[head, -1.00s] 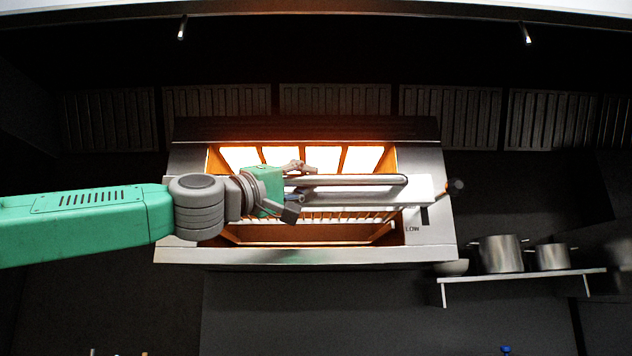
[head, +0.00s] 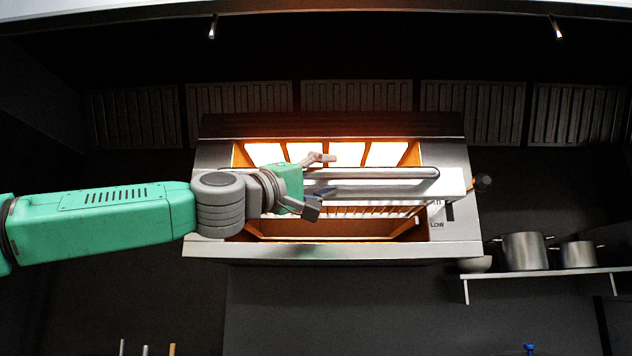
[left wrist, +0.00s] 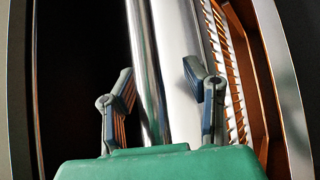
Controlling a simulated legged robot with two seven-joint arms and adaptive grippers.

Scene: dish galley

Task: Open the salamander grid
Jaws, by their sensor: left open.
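The salamander (head: 455,250) is a steel grill on the wall, with glowing orange heaters at its top. Its wire grid (head: 375,211) shows below a long steel handle bar (head: 390,173) and a bright front plate. My left gripper (head: 319,184) is open at the left part of the bar, with one finger above it and one below. In the left wrist view the bar (left wrist: 147,60) runs between the two spread fingers of the gripper (left wrist: 160,75), with clear gaps.
A dark knob (head: 483,183) sticks out at the salamander's right side. A wall shelf (head: 550,275) at lower right carries a bowl (head: 475,264) and two steel pots (head: 525,251). The dark space below the salamander looks free.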

